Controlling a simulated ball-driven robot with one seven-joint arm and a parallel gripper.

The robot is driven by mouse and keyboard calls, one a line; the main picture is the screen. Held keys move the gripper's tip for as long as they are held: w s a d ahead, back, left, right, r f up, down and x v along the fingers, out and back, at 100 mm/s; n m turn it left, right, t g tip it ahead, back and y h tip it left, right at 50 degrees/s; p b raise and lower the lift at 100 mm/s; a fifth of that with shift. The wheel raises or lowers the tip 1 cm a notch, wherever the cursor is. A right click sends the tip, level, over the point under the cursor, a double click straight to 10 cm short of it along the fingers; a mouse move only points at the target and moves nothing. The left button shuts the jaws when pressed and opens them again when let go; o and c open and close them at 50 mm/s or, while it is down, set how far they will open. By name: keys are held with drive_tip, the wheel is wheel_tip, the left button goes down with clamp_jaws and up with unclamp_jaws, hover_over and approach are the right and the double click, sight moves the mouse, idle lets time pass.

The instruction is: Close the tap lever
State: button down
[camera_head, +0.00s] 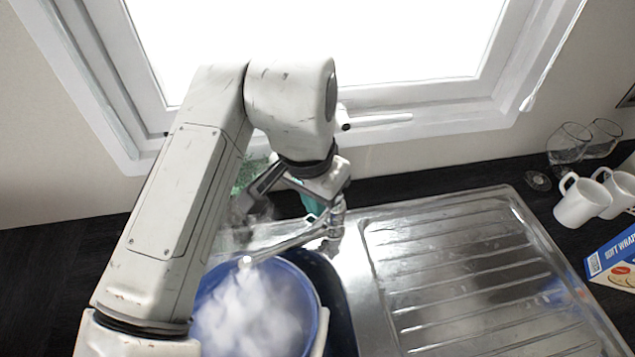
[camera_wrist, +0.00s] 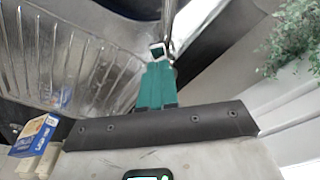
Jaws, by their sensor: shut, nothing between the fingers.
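The chrome tap (camera_head: 336,220) stands at the back of the steel sink unit. Its spout reaches left over a blue bucket (camera_head: 318,290) in the sink bowl, which holds white foam or steam. The tap also shows in the wrist view (camera_wrist: 168,14), just beyond my fingertips. My gripper (camera_head: 312,205) is behind and slightly left of the tap in the head view, with teal fingers. In the wrist view my gripper (camera_wrist: 157,62) has its fingers together and empty, close to the tap. I cannot make out the lever clearly or tell whether the fingers touch it.
The ridged drainboard (camera_head: 470,270) to the right is bare. A window with a handle (camera_head: 380,119) is behind. A green plant (camera_wrist: 292,38) is near my wrist.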

sight(311, 219)
drive_tip(key=shift+f, duration=0.1)
drive_tip(key=shift+s+f+t+h+b, duration=0.2)
drive_tip(key=shift+f+t+h+b, duration=0.3)
drive_tip(key=shift+b, duration=0.45)
drive_tip(key=shift+s+a+f+t+b, duration=0.25)
drive_tip(key=shift+s+f+t+b, duration=0.05)
drive_tip(key=shift+t+b, duration=0.45)
drive_tip(key=shift+s+a+f+h, duration=0.2)
drive_tip(key=shift+s+f+h, duration=0.05)
drive_tip(key=shift+s+h, duration=0.05)
